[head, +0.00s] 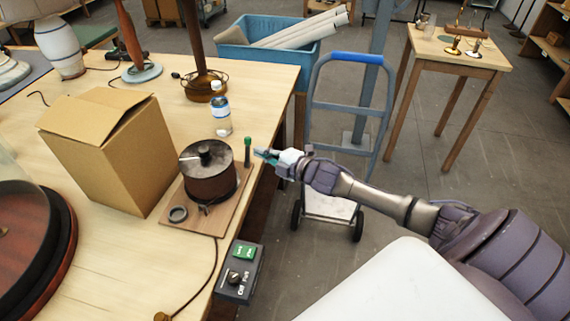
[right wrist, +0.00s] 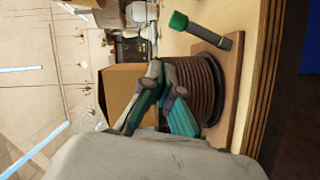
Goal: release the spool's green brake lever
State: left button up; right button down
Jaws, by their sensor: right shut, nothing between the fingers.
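The spool (head: 209,175), wound with brown cord, stands on a wooden base board (head: 218,215) near the table's right edge. It also shows in the right wrist view (right wrist: 200,85). The green brake lever (head: 248,149) stands upright at the board's far right corner, with a green knob on a dark stem. In the right wrist view the lever (right wrist: 200,29) lies across the upper part. My right gripper (head: 265,154) is shut and empty, just right of the lever; in the head view its tips look close to the stem, and contact cannot be told. My left gripper is not in view.
A cardboard box (head: 108,150) stands left of the spool. A bottle (head: 221,115) stands behind it. A control box (head: 238,273) with a green button hangs at the table's front right edge. A blue hand truck (head: 345,95) stands on the floor beyond my right arm.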

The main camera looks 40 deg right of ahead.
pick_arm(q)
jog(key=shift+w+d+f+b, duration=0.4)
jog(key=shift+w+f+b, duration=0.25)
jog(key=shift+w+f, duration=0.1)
pick_arm(e)
jog(key=d+v, duration=0.1)
jog(key=v, duration=0.6)
jog(key=shift+f, duration=0.15)
jog(key=shift+w, duration=0.1)
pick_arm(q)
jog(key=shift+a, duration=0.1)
